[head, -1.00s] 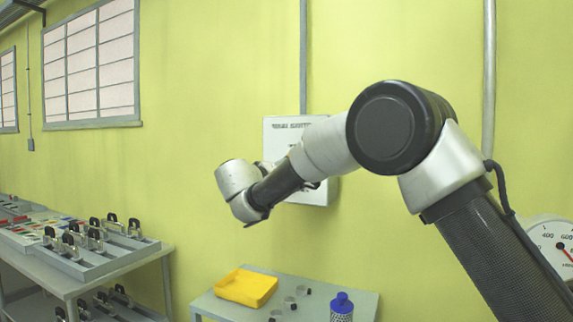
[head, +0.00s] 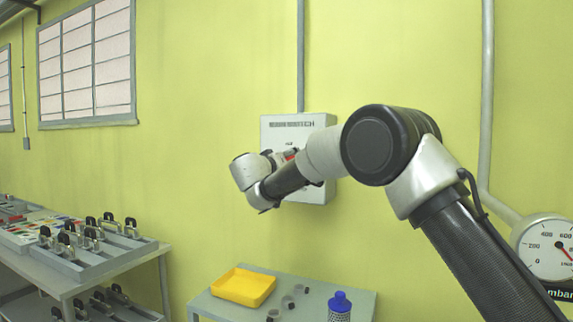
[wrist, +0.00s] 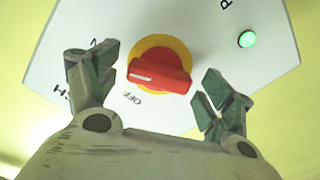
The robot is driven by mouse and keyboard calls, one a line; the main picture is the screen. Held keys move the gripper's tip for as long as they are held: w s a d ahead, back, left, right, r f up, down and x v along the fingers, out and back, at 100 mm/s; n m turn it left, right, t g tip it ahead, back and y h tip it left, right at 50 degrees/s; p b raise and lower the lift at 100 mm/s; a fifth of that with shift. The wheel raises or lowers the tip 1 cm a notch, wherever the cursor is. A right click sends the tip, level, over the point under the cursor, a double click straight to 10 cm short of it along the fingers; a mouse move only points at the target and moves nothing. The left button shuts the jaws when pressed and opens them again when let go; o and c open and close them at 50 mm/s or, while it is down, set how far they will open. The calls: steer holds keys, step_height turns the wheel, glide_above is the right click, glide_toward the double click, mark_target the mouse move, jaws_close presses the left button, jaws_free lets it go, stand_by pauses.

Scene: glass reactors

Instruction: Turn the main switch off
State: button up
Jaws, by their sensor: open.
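The main switch is a red rotary handle (wrist: 165,72) on a round yellow plate (wrist: 160,45), mounted on a pale wall box (head: 292,126). The handle's white mark points to the left in the wrist view, and an "OFF" label (wrist: 132,98) sits just below that end, appearing upside down. My gripper (wrist: 163,82) is open, with one finger on each side of the handle and visible gaps to both. I cannot tell its exact distance from the box. In the head view my arm covers part of the box, and only a bit of red handle (head: 290,154) shows.
A green lamp (wrist: 247,39) glows on the box. Below stands a small table (head: 210,304) with a yellow tray (head: 243,287) and a blue-capped bottle (head: 340,306). A bench with racks (head: 100,263) is at left, a round gauge (head: 548,246) at right.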

steer(key=c, duration=1)
steer(key=shift+c, duration=0.2)
steer(key=shift+n, duration=0.3)
steer(key=n, duration=1.1)
steer(key=shift+n, duration=0.3)
steer(key=o, duration=1)
